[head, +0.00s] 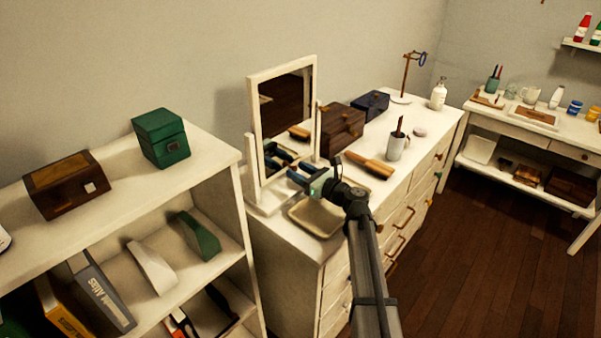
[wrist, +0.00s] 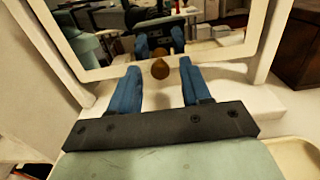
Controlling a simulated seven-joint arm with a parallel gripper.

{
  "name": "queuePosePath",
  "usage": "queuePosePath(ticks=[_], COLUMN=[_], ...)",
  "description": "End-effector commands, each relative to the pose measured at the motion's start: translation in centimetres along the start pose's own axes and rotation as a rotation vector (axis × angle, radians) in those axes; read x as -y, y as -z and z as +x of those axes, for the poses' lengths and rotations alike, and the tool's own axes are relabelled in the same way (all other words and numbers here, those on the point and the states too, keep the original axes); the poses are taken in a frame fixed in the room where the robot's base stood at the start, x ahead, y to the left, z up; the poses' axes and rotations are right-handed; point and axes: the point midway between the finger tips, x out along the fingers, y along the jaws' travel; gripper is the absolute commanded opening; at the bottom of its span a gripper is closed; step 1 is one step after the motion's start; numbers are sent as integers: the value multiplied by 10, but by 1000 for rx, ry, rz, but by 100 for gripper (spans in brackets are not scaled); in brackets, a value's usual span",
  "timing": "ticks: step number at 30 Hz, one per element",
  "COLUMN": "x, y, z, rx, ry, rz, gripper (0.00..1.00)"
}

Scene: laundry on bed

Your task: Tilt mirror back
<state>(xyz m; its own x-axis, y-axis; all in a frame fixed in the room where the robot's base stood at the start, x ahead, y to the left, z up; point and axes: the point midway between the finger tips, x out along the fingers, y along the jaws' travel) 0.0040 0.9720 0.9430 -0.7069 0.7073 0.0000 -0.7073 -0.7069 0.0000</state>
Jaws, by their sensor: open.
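The mirror (head: 285,108) is a rectangular glass in a white frame, standing between two white posts on a base at the left end of the dresser. In the wrist view, the lower bar of its frame (wrist: 205,59) crosses the upper part, and the glass reflects my gripper. A small brown knob (wrist: 160,69) shows at the middle of that bar. My gripper (head: 301,171) is in front of the lower mirror. Its blue fingers (wrist: 160,75) are open, one each side of the knob, with a gap around it. Contact with the frame cannot be told.
A shallow beige tray (head: 315,219) lies on the white dresser (head: 285,236) below my gripper. A brown box (head: 342,128), a brush (head: 370,164) and a cup (head: 396,146) stand to the right. An open shelf (head: 222,158) is at the left.

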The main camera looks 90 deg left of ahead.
Motion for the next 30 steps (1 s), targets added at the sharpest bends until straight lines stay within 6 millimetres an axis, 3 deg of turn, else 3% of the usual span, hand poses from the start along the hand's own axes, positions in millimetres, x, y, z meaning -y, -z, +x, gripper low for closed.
queuePosePath(ticks=[3, 18, 30], x=[0, 0, 0], y=[0, 0, 0], z=[0, 0, -1], rx=[0, 0, -2], ry=[0, 0, -1], rz=[0, 0, 0], gripper=[46, 0, 0])
